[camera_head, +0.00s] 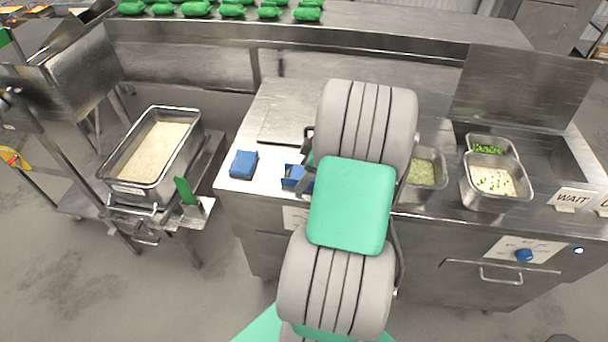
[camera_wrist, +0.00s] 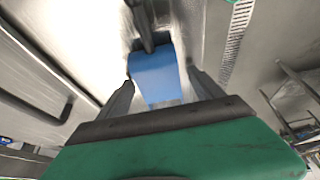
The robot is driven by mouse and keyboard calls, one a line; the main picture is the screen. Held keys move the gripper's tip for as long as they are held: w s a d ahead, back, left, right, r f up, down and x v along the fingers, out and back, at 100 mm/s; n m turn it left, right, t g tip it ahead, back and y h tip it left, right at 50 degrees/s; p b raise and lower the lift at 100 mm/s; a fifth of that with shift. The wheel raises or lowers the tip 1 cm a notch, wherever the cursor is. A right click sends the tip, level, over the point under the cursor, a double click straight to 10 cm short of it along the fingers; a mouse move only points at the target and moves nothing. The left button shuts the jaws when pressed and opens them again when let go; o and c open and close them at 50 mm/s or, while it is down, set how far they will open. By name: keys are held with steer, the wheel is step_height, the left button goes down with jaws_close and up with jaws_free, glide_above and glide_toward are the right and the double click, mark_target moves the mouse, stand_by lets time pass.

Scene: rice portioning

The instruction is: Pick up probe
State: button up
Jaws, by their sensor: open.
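A blue block-like thing, which looks like the probe (camera_wrist: 152,72), lies between my fingers in the wrist view, with a dark narrow part at its far end. In the head view, blue parts of it (camera_head: 292,172) show at the counter's left end, next to my arm, which hides the rest. My gripper (camera_wrist: 160,84) is open, with one finger on each side of the blue thing. I cannot tell whether the fingers touch it.
A second blue block (camera_head: 243,164) sits on the steel counter (camera_head: 280,115) to the left. A pan of rice (camera_head: 150,150) stands on a cart further left. Small food pans (camera_head: 497,183) and a WAIT sign (camera_head: 573,199) are to the right. Green bundles (camera_head: 232,8) line the back shelf.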

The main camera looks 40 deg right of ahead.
steer(key=c, duration=1.5)
steer(key=shift+o, duration=0.2)
steer(key=shift+r, duration=0.2)
steer(key=shift+d+r, duration=0.1)
steer(key=shift+r, duration=0.15)
steer(key=d+r, duration=0.1)
steer(key=r, duration=0.1)
steer(key=s+d+r+b, duration=0.1)
steer(key=r, duration=0.1)
steer(key=d+r, duration=0.2)
steer(key=r, duration=0.1)
steer(key=shift+s+b, duration=0.25)
steer(key=shift+b, duration=0.05)
steer(key=s+d+r+p, duration=0.3)
steer(key=d+r+p, duration=0.4)
steer(key=r, duration=0.4)
steer(key=shift+s+d+p, duration=0.35)
steer(key=shift+d, duration=0.55)
steer(key=shift+r, duration=0.1)
